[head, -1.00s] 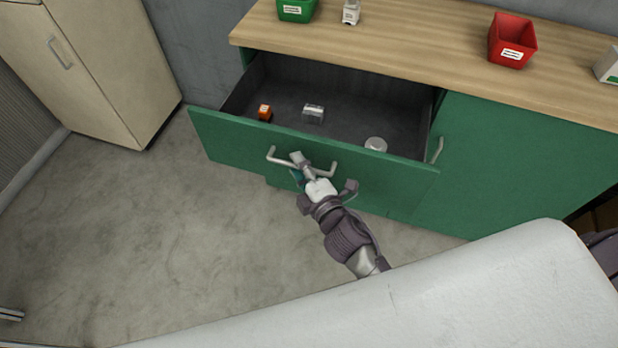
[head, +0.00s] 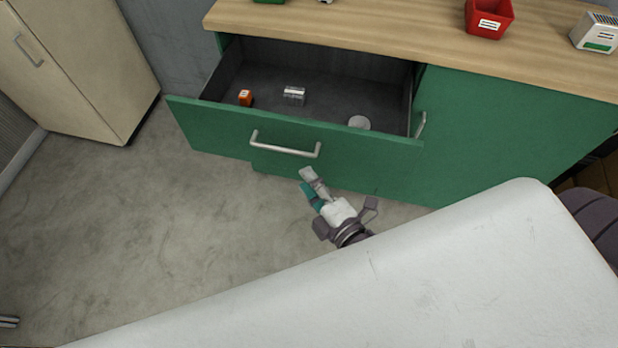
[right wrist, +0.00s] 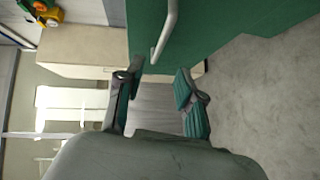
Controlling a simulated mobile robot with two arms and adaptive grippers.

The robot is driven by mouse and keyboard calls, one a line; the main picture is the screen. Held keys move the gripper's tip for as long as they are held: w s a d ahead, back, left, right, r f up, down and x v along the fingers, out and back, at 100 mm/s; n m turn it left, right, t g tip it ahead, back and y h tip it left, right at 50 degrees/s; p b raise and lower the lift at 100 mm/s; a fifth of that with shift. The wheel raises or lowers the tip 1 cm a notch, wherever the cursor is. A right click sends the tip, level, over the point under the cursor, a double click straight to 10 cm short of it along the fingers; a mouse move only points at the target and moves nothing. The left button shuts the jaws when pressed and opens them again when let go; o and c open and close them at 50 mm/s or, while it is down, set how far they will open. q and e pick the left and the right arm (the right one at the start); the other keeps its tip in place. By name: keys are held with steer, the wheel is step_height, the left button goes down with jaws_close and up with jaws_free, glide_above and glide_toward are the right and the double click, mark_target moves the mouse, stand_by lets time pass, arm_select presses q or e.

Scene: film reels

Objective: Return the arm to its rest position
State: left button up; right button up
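My right gripper (head: 309,184) is in front of the open green drawer (head: 215,130), just below and apart from its metal handle (head: 285,149). In the right wrist view its two fingers (right wrist: 155,88) stand apart with nothing between them, and the handle (right wrist: 168,30) is beyond them. My left gripper is not in view.
The wooden countertop (head: 380,30) bears a red bin (head: 489,18) and a white box (head: 596,33). A beige cabinet (head: 85,70) stands at the left. The grey floor (head: 150,230) between is clear.

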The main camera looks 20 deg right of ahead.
steer(key=s+d+f+m+g+h, duration=0.1)
steer(key=s+f+m+g, duration=0.2)
steer(key=f, duration=0.7)
steer(key=s+d+f+m+g, duration=0.1)
steer(key=s+f+m+g, duration=0.15)
steer(key=f, duration=0.85)
steer(key=s+d+f+m+g+h, duration=0.1)
steer(key=s+f+m+g, duration=0.2)
steer(key=f, duration=0.7)
steer(key=s+d+f+m+g, duration=0.3)
steer(key=s+d+f+m, duration=0.1)
steer(key=s+f, duration=0.4)
steer(key=s+d+f+m+g+h, duration=0.1)
steer(key=s+d+f+m+g, duration=0.2)
steer(key=s+f, duration=0.4)
steer(key=s+m, duration=0.1)
steer(key=s, duration=0.5)
steer(key=shift+s+d+f, duration=0.3)
steer(key=shift+d+f, duration=0.05)
steer(key=shift+f, duration=0.05)
steer(key=shift+g, duration=0.25)
